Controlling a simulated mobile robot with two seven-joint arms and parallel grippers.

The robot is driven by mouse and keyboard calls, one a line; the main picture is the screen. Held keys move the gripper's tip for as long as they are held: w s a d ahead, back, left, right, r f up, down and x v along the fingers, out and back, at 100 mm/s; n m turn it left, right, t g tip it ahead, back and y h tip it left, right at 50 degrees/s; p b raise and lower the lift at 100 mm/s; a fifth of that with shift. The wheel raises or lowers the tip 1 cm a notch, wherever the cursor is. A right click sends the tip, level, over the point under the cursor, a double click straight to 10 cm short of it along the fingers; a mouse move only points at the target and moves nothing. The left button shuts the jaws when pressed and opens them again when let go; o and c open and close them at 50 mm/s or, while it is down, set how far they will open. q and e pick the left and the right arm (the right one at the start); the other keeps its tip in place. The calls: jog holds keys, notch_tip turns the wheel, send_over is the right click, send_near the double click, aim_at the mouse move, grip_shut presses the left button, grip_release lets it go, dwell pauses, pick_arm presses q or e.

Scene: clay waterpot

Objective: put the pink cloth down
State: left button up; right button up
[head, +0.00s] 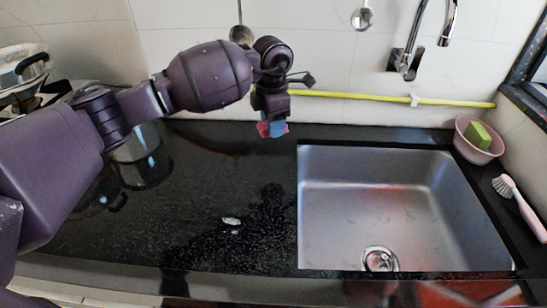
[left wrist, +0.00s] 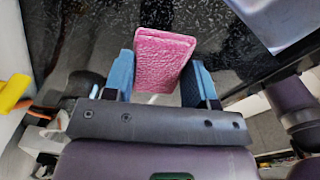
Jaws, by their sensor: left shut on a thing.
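The pink cloth (left wrist: 162,58) is a folded, textured piece between the two blue fingers of my left gripper (left wrist: 163,82) in the left wrist view. The fingers are shut on it, and the cloth sticks out past their tips. In the head view a small pink part of the cloth (head: 263,129) shows at the tips of my left gripper (head: 272,128). The gripper points down near the back of the black counter (head: 190,190), just left of the sink. I cannot tell whether the cloth touches the counter. My right gripper is not in view.
The steel sink (head: 375,185) lies to the right. A pink bowl with a green sponge (head: 478,134) and a pink brush (head: 520,206) stand right of it. A small white object (head: 231,221) lies on the counter. A yellow pipe (head: 380,98) runs along the wall.

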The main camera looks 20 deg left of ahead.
pick_arm(q)
send_over(273, 164)
notch_tip(273, 164, down, 6)
jog(key=shift+r+b, duration=0.1)
jog(key=shift+b, duration=0.3)
notch_tip(273, 164, down, 6)
jog(key=shift+b, duration=0.55)
jog(key=shift+r, duration=0.1)
jog(key=shift+f, duration=0.2)
jog(key=o, duration=1)
jog(key=shift+c, duration=0.2)
